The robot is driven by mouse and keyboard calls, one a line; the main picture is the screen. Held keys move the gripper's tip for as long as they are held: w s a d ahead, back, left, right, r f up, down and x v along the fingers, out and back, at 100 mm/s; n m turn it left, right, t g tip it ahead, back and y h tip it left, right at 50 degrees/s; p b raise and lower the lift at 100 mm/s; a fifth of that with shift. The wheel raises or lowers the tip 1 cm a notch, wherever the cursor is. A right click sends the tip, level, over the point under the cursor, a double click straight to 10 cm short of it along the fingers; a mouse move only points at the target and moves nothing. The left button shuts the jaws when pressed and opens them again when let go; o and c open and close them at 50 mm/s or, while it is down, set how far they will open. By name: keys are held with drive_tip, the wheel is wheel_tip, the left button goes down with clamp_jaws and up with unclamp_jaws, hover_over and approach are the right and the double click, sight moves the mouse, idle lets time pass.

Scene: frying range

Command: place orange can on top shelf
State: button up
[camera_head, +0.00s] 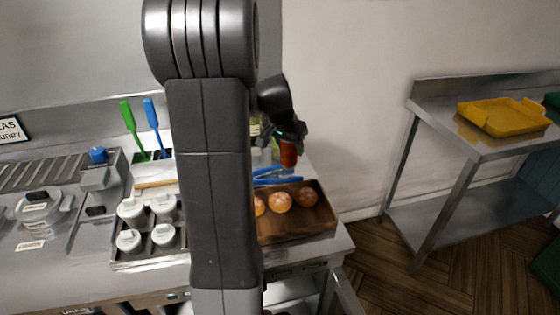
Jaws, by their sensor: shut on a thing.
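My gripper (284,132) is shut on the orange can (288,154). The can hangs upright below the jaws, above the right end of the steel counter and behind the tray of round fried items. Its upper part is hidden by the gripper. A steel rack (484,149) with a top shelf and a lower shelf stands at the right, apart from the can. Which surface is the task's top shelf I cannot tell for certain.
A yellow tray (500,117) lies on the rack's upper surface. A brown tray (320,218) with round items (280,203) and blue tongs (275,176) are on the counter. White-lidded containers (132,210) stand left. Open floor (385,245) separates counter and rack.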

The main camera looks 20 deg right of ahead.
sight(289, 157)
drive_tip(key=shift+f, duration=2)
drive_tip(key=shift+f, duration=0.15)
drive_tip(key=o, duration=1.1)
drive_tip(key=shift+o, duration=0.2)
